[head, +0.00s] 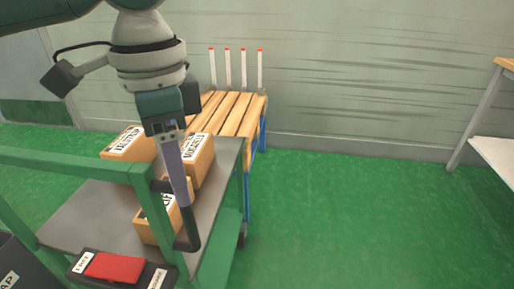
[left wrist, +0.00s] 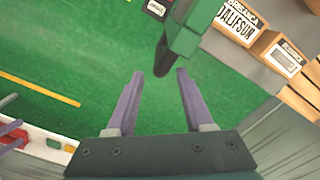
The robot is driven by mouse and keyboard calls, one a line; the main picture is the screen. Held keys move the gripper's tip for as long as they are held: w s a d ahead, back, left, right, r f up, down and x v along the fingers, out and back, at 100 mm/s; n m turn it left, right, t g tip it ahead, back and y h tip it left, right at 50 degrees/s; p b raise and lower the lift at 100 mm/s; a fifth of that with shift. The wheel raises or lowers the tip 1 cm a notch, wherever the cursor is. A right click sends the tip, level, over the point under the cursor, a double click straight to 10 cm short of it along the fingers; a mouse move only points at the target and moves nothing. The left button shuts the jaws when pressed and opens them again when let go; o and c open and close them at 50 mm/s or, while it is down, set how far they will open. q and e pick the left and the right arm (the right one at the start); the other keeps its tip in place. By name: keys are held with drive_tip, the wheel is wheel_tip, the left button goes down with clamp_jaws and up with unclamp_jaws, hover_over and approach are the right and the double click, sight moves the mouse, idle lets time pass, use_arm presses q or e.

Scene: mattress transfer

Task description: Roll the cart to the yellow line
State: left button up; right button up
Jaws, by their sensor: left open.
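The cart (head: 95,210) has a green frame and a grey deck carrying several cardboard boxes (head: 128,143). A black handle (head: 188,235) stands at its near right corner. My left gripper (head: 180,195) points down over this handle in the head view. In the left wrist view its two purple fingers (left wrist: 158,75) are open. The dark handle end (left wrist: 161,58) shows between and just beyond the tips; I cannot tell whether they touch it. The yellow line (left wrist: 40,90) lies on the green floor at the left of the wrist view. My right gripper is not seen.
A slatted wooden table (head: 232,113) with blue legs and several red-topped white posts stands behind the cart, near the wall. A red item (head: 115,267) lies on a dark tray at the cart's front. Green floor (head: 340,220) is clear to the right, up to a white-shelved table (head: 497,155).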

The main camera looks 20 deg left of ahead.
sight(168, 222)
use_arm(q)
wheel_tip(168, 222, down, 6)
drive_tip(key=shift+f+b, duration=0.2)
drive_tip(key=shift+b, duration=0.45)
clamp_jaws()
idle(1.0)
